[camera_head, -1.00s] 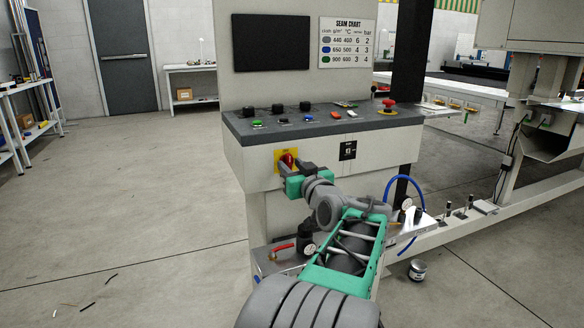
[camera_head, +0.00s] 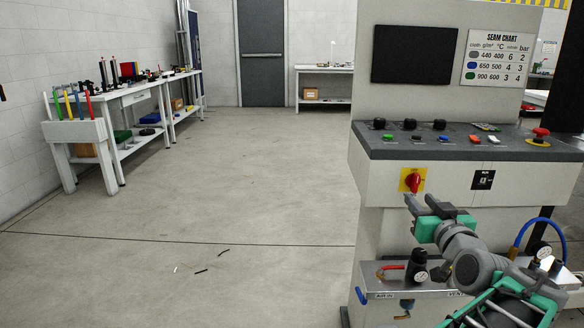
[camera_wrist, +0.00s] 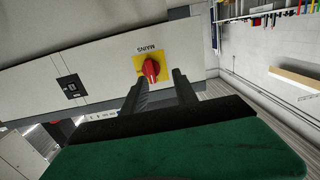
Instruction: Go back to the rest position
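My gripper (camera_head: 420,200) is in front of the control console (camera_head: 445,183), just below the red rotary switch (camera_head: 413,181) on its yellow plate. In the wrist view my gripper (camera_wrist: 161,76) is open, with a clear gap between its two dark fingers and nothing between them. The red switch (camera_wrist: 150,69) on its yellow MAINS plate (camera_wrist: 153,58) shows beyond the fingertips, apart from them. The switch handle stands about upright in the head view. My arm reaches up from the lower right of the head view.
An air unit with a gauge (camera_head: 421,276) and a blue hose (camera_head: 527,226) sit below the console near my arm. A white workbench (camera_head: 137,95) and a rack with coloured rods (camera_head: 75,131) stand at the left wall. The floor (camera_head: 210,200) between is mostly clear.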

